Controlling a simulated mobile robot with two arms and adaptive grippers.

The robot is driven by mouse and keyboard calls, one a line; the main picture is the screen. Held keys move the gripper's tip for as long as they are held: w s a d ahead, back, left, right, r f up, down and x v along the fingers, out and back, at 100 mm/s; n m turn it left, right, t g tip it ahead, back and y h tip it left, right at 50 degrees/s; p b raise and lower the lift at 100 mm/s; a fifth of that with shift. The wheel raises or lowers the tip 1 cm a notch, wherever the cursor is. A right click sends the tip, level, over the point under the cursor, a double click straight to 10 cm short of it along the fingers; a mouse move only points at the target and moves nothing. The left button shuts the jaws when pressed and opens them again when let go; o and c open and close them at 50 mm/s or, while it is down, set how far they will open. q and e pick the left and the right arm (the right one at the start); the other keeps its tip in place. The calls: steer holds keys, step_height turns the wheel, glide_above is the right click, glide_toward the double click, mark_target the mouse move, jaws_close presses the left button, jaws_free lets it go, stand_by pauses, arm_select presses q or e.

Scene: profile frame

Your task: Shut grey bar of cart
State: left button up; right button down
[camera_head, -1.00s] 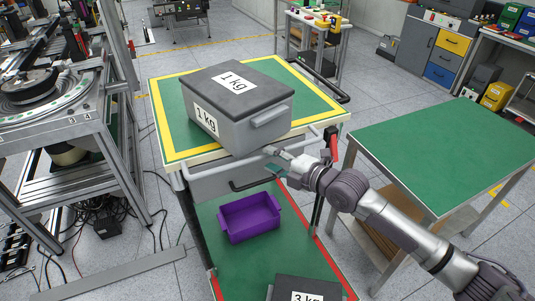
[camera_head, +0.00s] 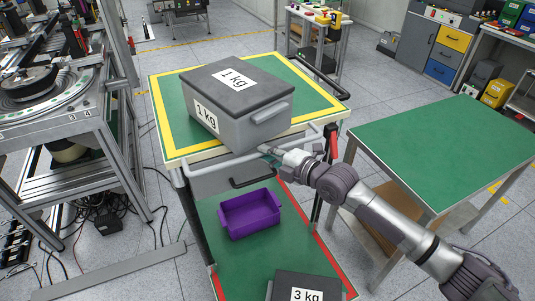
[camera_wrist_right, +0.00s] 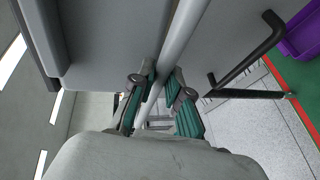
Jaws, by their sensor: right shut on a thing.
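The cart (camera_head: 165,100) has a green top with a yellow border. Its grey bar (camera_head: 225,161) is a tube along the near edge of the top, above a grey drawer front with a black handle (camera_head: 252,179). My right gripper (camera_head: 267,150) is at the bar, just below the grey box. In the right wrist view the bar (camera_wrist_right: 182,35) passes between the green-padded fingers of my gripper (camera_wrist_right: 158,92), which is shut on it. The box and gripper hide part of the bar in the head view. My left gripper is not in view.
A grey 1 kg box (camera_head: 235,100) sits on the cart top. A purple bin (camera_head: 250,215) and a 3 kg box (camera_head: 305,288) are on the lower green shelf. A bare green table (camera_head: 445,150) stands to the right. Machinery (camera_head: 60,110) stands left.

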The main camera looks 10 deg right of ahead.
steer(key=r+g+p, duration=0.1)
steer(key=p, duration=0.1)
steer(key=r+m+g+h+p, duration=0.1)
steer(key=r+p, duration=0.1)
steer(key=p, duration=0.1)
steer(key=shift+w+a+r+g+h+p, duration=0.1)
steer(key=shift+w+g+h+p, duration=0.2)
steer(key=shift+w+g, duration=0.1)
steer(key=shift+g, duration=0.4)
steer(key=c, duration=1.1)
jaws_free()
steer(key=shift+c, duration=0.2)
steer(key=shift+f, duration=0.3)
